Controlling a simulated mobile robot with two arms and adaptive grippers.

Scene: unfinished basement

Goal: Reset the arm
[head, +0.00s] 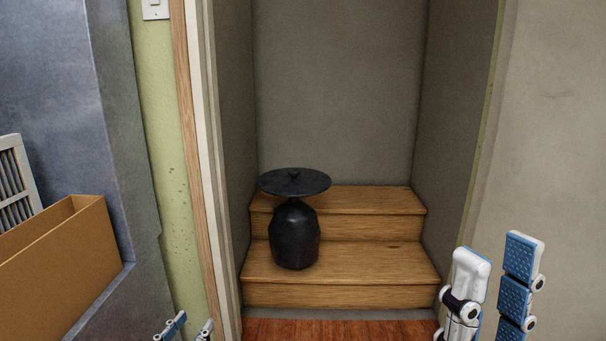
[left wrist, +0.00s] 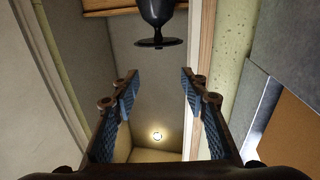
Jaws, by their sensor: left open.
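My left gripper (head: 185,329) shows only by its fingertips at the bottom edge of the head view, left of the doorway. In the left wrist view it (left wrist: 155,95) is open, with its blue-padded fingers wide apart and nothing between them. My right gripper (head: 492,292) is at the lower right of the head view, in front of the doorway's right side. Its two fingers stand apart with an empty gap between them, and its lower part is cut off by the frame.
A black vase-like object (head: 294,238) with a wide flat top stands on the lower wooden step (head: 375,264) in the doorway alcove. It also shows in the left wrist view (left wrist: 158,14). An open cardboard box (head: 62,275) is at the left. The door frame (head: 192,130) borders the alcove.

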